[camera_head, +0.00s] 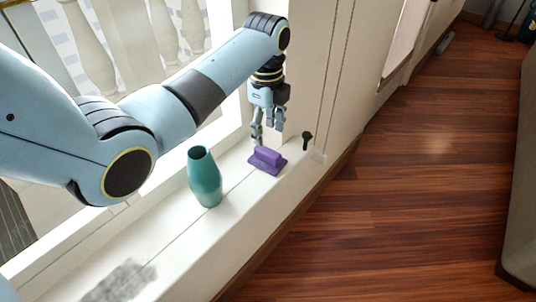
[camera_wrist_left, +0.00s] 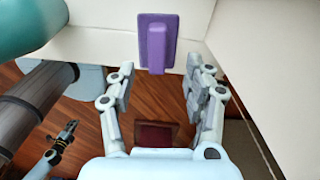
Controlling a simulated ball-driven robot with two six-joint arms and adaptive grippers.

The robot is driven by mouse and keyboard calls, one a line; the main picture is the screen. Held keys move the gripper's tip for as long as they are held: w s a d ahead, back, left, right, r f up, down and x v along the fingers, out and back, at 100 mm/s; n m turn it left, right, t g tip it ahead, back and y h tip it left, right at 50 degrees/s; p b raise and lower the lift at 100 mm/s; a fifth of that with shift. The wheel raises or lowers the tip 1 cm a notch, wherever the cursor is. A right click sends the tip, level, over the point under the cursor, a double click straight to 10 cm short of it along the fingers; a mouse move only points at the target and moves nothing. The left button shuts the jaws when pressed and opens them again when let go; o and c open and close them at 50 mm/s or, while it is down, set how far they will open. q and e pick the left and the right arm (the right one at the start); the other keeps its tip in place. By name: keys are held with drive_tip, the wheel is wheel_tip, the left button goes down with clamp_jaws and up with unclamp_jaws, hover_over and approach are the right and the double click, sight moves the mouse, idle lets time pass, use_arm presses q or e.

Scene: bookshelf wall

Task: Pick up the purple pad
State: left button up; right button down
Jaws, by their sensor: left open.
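The purple pad (camera_head: 267,160) lies on the white window sill, with a raised block-like handle on a flat base. It also shows in the left wrist view (camera_wrist_left: 157,42), at the top middle, ahead of the fingers and between their lines. My left gripper (camera_head: 268,140) is just above the pad in the head view, fingers pointing down. In the left wrist view its fingers (camera_wrist_left: 158,85) are apart with nothing between them. The pad appears free of the fingers. My right gripper cannot be made out in the head view.
A teal vase (camera_head: 204,178) stands on the sill (camera_head: 175,238) left of the pad. A small black handle (camera_head: 306,140) is right of the pad. A grey smudge (camera_head: 122,281) marks the near sill. The wooden floor (camera_head: 410,175) is clear to the right.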

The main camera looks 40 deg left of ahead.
sight(267, 150)
use_arm(q)
wheel_tip(267, 150, down, 2)
drive_tip(key=shift+s+f, duration=0.1)
drive_tip(key=shift+f+b, duration=0.3)
drive_tip(key=shift+f, duration=0.05)
drive_tip(key=f, duration=0.1)
drive_tip(key=f+b, duration=0.1)
drive_tip(key=f, duration=0.1)
drive_tip(key=shift+s+d+f, duration=0.15)
drive_tip(key=shift+d+f, duration=0.1)
drive_tip(key=shift+f, duration=0.6)
drive_tip(key=shift+c, duration=0.9)
drive_tip(key=c, duration=0.5)
clamp_jaws()
use_arm(e)
drive_tip(key=shift+s+d+f, duration=0.1)
drive_tip(key=shift+s+f, duration=0.3)
drive_tip(key=shift+f, duration=0.2)
drive_tip(key=shift+s+d+f, duration=0.1)
drive_tip(key=shift+s+f, duration=0.3)
drive_tip(key=shift+f, duration=0.2)
